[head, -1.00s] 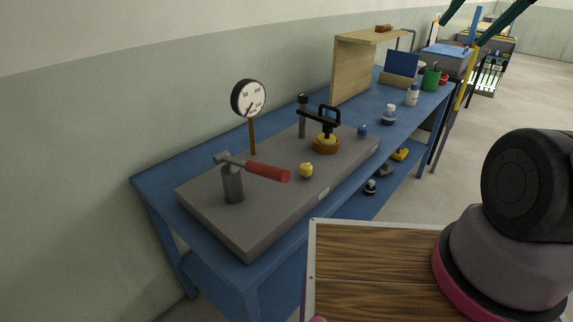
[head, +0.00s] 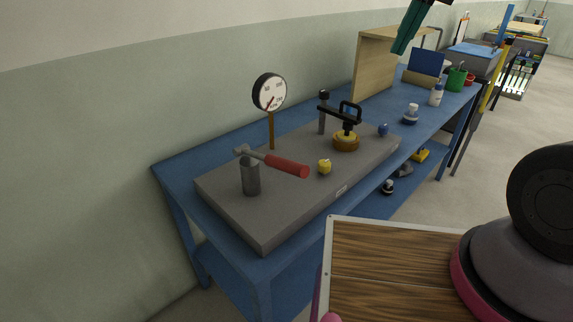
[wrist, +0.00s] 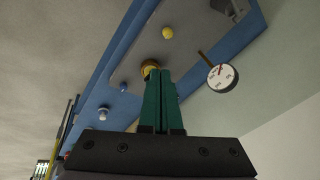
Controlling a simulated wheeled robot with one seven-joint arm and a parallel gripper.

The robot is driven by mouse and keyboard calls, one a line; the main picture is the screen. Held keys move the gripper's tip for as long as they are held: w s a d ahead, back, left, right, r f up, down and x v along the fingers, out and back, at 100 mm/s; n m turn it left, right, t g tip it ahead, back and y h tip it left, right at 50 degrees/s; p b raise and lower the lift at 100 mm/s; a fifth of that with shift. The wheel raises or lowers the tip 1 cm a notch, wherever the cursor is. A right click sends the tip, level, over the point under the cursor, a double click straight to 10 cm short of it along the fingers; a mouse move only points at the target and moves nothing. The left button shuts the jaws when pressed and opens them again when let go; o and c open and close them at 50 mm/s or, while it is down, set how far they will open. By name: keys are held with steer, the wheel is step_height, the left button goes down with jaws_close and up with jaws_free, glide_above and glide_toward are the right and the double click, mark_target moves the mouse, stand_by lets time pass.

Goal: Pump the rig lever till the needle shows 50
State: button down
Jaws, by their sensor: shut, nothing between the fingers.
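The rig is a grey slab (head: 225,200) on a blue bench. Its lever has a red handle (head: 287,165) on a grey post (head: 251,178), sticking out to the right and tilted slightly down. The round white gauge (head: 270,92) stands on a brown stem behind it. Its red needle points to the lower left in the head view; the figures are too small to read. The gauge also shows in the wrist view (wrist: 222,77). My gripper (head: 399,50) has green fingers, shut and empty (wrist: 159,72), high over the bench, right of and away from the lever. The lever is not seen in the wrist view.
A wooden shelf (head: 373,70), a bottle (head: 436,95) and a green cup (head: 456,79) stand farther back.

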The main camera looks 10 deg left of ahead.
steer(key=s+a+f+n+g+h, duration=0.1)
steer(key=a+f, duration=0.2)
steer(key=a, duration=0.2)
steer(key=s+a+f+n+g, duration=0.1)
steer(key=a+f, duration=0.2)
steer(key=a, duration=0.3)
steer(key=n+g+h, duration=0.2)
glide_toward(285, 166)
steer(key=shift+w+a+f, duration=0.1)
steer(key=shift+w+f, duration=0.05)
steer(key=shift+w, duration=0.3)
steer(key=shift+w+a+f, duration=0.1)
steer(key=shift+w+a, duration=0.05)
steer(key=shift+w, duration=0.3)
steer(key=shift+s+d+f, duration=0.1)
steer(key=shift+s+f, duration=0.05)
steer(key=shift+f, duration=1.6)
steer(key=shift+s+d+f, duration=0.1)
steer(key=shift+s+f, duration=0.05)
steer(key=shift+f, duration=1.55)
steer(key=shift+f, duration=2.2)
